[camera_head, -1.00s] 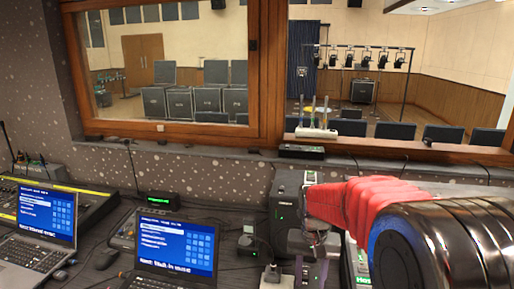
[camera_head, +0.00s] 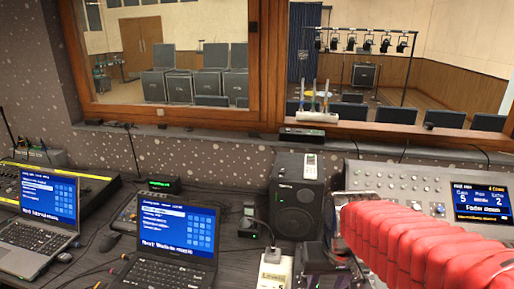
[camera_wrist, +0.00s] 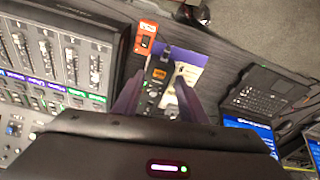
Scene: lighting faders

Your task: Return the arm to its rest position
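My arm in its red ribbed sleeve crosses the lower right of the head view, and my gripper (camera_head: 318,258) is partly hidden at its end, low over the desk. In the wrist view my gripper (camera_wrist: 160,100) has its two dark purple fingers apart, with nothing seen held between them. Beyond the fingers lie a small dark device with an orange button (camera_wrist: 156,92) and a pale card (camera_wrist: 190,62). The lighting console (camera_head: 385,180) stands at the right, its screen (camera_head: 481,203) reading "Fader down". Its fader panel (camera_wrist: 70,55) shows at the left of the wrist view.
Two open laptops (camera_head: 172,243) (camera_head: 42,222) stand at the left and middle of the desk. A black speaker box (camera_head: 297,196) stands behind my gripper. A white plug box (camera_head: 272,270) with a cable is beside it. A wood-framed window (camera_head: 258,70) is behind.

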